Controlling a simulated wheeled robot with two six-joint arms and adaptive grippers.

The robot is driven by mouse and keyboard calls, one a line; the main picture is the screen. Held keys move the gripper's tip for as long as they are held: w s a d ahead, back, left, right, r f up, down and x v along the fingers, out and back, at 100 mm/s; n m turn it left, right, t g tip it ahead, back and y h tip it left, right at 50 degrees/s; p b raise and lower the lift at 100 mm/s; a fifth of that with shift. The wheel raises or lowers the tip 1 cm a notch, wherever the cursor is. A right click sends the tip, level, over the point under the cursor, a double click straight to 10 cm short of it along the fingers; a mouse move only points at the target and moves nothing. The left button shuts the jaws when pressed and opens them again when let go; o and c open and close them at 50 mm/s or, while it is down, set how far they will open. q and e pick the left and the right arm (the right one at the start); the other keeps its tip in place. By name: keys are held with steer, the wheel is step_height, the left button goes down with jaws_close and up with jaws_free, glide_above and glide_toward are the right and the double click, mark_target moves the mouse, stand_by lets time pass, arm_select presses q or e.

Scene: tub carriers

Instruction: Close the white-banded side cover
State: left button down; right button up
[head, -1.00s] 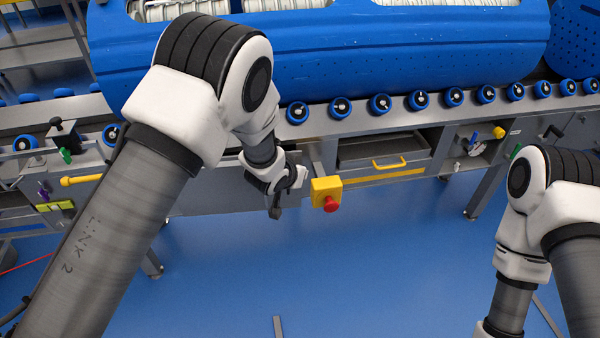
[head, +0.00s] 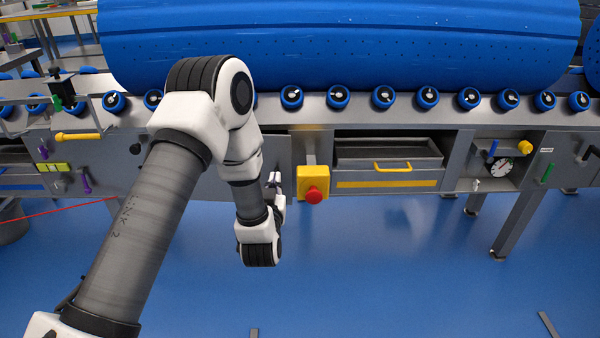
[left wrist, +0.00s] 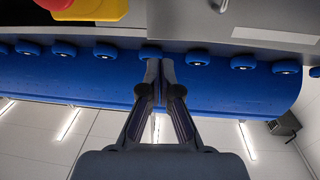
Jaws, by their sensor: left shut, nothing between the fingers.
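The side cover is a flat grey panel (head: 208,175) on the front of the conveyor frame, left of the yellow box. My left arm hides much of it in the head view. In the left wrist view, which looks upside down, a grey panel (left wrist: 245,12) carries a white band (left wrist: 277,35). I cannot tell how far the cover stands open. My left gripper (head: 275,181) is near the cover's right edge, beside the yellow box. In the left wrist view its fingers (left wrist: 159,68) are together and empty. My right gripper is out of view.
A yellow box (head: 312,180) with a red button sits just right of my left gripper. Right of it is a drawer (head: 388,183) with a yellow handle and band. A blue tub (head: 340,50) rests above the blue rollers (head: 383,96). The blue floor in front is clear.

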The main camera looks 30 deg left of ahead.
mark_target(282, 145)
arm_select(q)
steer(key=b+x, duration=0.2)
steer(key=x, duration=1.2)
steer(key=shift+f+b, duration=0.15)
steer(key=shift+b, duration=0.15)
steer(key=shift+w+a, duration=0.1)
steer(key=shift+w, duration=0.15)
